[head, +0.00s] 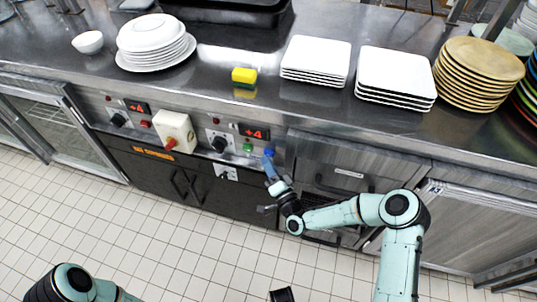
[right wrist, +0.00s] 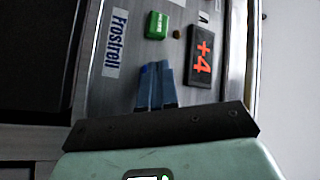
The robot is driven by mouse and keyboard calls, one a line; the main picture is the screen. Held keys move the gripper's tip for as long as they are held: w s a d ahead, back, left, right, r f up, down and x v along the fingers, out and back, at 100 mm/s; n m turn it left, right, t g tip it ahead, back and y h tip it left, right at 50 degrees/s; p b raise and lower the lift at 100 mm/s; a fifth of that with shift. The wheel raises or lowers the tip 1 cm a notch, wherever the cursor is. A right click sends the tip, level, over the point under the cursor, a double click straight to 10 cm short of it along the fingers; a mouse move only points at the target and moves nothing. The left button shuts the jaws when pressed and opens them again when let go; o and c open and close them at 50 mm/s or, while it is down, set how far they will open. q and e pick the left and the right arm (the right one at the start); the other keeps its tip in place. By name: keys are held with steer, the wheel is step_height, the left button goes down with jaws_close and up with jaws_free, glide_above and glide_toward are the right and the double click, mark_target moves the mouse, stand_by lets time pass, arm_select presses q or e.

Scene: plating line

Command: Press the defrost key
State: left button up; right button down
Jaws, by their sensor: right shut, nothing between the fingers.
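My right gripper (head: 268,159) is shut and empty, its fingertips up against or just short of the control panel below the counter. A blue key (head: 269,152) shows right at the fingertips in the head view. In the right wrist view the gripper's fingers (right wrist: 157,68) cover most of that spot, with a bit of blue beside the tips; I cannot tell whether they touch. A green key (head: 248,147) sits to the left; it also shows in the right wrist view (right wrist: 157,25), its lettering too small to read.
A red +4 display (head: 254,132) and a black knob (head: 219,144) share the panel. A beige box with a red knob (head: 175,131) is farther left. Plates and a yellow sponge (head: 244,75) stand on the counter (head: 220,60) above. The tiled floor is clear.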

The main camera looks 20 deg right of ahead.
steer(key=shift+w+d, duration=0.3)
steer(key=shift+w, duration=0.15)
stand_by(0.6)
steer(key=shift+s, duration=0.1)
steer(key=shift+s+a, duration=0.5)
steer(key=shift+s, duration=0.2)
steer(key=s+a, duration=0.1)
steer(key=s, duration=0.1)
steer(key=s+a+p, duration=0.1)
steer(key=s+a, duration=0.1)
steer(key=shift+s, duration=0.1)
stand_by(0.3)
steer(key=shift+d, duration=0.1)
stand_by(0.6)
